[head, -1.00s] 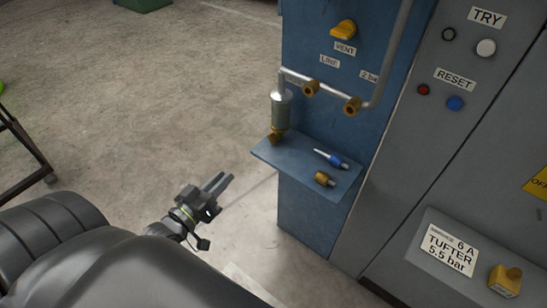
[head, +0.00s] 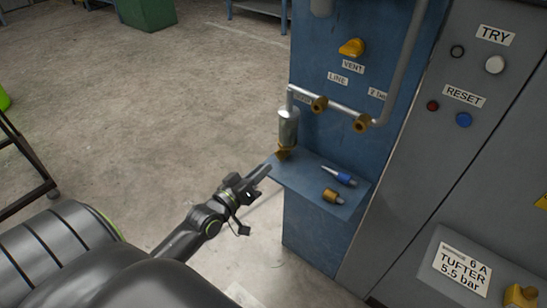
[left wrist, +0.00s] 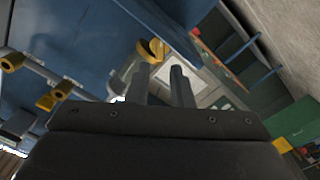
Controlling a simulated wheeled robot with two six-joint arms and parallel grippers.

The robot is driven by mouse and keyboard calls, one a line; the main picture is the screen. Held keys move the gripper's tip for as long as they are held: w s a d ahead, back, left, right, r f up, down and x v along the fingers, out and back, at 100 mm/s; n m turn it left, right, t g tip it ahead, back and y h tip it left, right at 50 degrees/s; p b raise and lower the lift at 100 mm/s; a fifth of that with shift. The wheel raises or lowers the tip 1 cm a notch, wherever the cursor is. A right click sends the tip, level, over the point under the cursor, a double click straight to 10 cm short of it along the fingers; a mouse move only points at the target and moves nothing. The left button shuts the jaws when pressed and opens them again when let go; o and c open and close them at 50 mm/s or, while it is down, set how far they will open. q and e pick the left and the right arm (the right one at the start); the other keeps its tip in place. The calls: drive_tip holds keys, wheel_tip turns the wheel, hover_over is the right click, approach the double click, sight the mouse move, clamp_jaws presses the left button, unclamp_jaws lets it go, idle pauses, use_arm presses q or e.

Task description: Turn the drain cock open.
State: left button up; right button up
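The drain cock (head: 284,152) is a small brass-yellow fitting under the grey metal cylinder (head: 288,127) on the blue panel, at the back left corner of the small shelf. My left gripper (head: 262,174) is to the lower left of the cock, its fingers pointing towards it. In the left wrist view, the two fingers (left wrist: 160,74) are apart with nothing between them. The cock (left wrist: 152,49) shows just past the fingertips, nearer the left finger; contact cannot be told. My right gripper is not in view.
The blue shelf (head: 310,186) holds a blue-handled tool (head: 341,178) and a brass fitting (head: 333,196). A pipe with brass fittings (head: 319,104) and a yellow vent knob (head: 351,47) are above. Left of the panel, the floor (head: 170,110) is open.

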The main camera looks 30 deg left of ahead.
sight(277, 156)
use_arm(q)
drive_tip(key=w, duration=0.6)
drive_tip(key=shift+d, duration=0.25)
clamp_jaws()
